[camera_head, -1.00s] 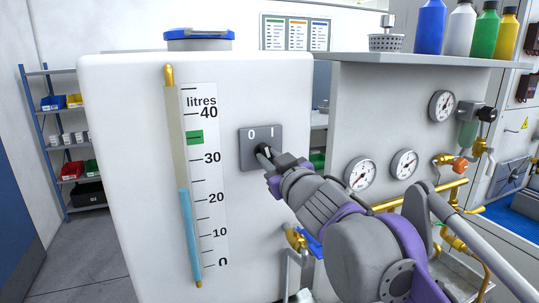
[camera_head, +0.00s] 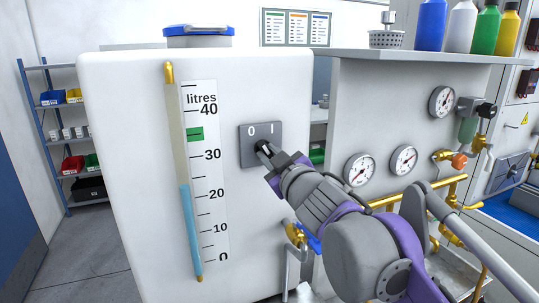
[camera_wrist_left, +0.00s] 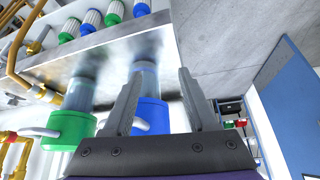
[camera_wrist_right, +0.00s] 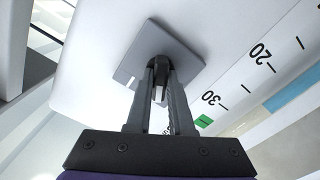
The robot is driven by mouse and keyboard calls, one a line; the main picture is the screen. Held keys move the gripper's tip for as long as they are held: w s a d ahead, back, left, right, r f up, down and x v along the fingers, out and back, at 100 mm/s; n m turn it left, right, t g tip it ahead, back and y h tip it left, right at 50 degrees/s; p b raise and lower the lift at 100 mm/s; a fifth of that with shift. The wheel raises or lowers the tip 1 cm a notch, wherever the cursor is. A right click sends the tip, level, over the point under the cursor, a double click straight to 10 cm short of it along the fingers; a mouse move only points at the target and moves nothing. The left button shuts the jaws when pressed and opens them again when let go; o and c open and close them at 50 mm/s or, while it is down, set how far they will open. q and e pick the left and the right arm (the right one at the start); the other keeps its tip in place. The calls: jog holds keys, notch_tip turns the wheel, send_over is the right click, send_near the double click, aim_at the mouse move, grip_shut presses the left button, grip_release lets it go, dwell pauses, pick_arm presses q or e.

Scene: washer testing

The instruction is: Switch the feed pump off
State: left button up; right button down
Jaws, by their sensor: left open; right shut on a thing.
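The grey switch plate (camera_head: 260,144), marked 0 and I, sits on the front of the white tank (camera_head: 130,130). Its black knob (camera_wrist_right: 158,92) is between the fingertips of my right gripper (camera_head: 264,150), which is shut on it. The right wrist view shows both fingers (camera_wrist_right: 159,78) along the knob's sides, in front of the plate. The fingers hide most of the knob, so I cannot tell which mark it points to. My left gripper (camera_wrist_left: 160,72) is open and empty in the left wrist view; it is not seen in the head view.
The tank's level gauge (camera_head: 190,230) shows blue liquid a little above 20 litres, below a green mark (camera_head: 195,134). Right of the tank are dials (camera_head: 360,169) and brass pipes (camera_head: 430,190). Bottles (camera_head: 431,25) stand on the shelf above. Blue and green fittings (camera_wrist_left: 150,115) lie beyond my left fingers.

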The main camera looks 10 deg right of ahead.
jog(key=c, duration=0.8)
grip_release()
jog(key=shift+s, duration=0.1)
jog(key=shift+s+f, duration=0.1)
jog(key=shift+s, duration=0.15)
pick_arm(q)
jog(key=shift+s+f+b, duration=0.25)
jog(key=shift+f+b, duration=0.2)
jog(key=shift+f, duration=0.15)
jog(key=shift+s+f+b, duration=0.2)
jog(key=shift+f+b, duration=0.2)
jog(key=shift+f, duration=0.25)
jog(key=shift+s+f+b, duration=0.25)
jog(key=shift+f+b, duration=0.2)
jog(key=shift+f, duration=0.15)
pick_arm(e)
jog(key=s+d, duration=0.2)
jog(key=s, duration=0.8)
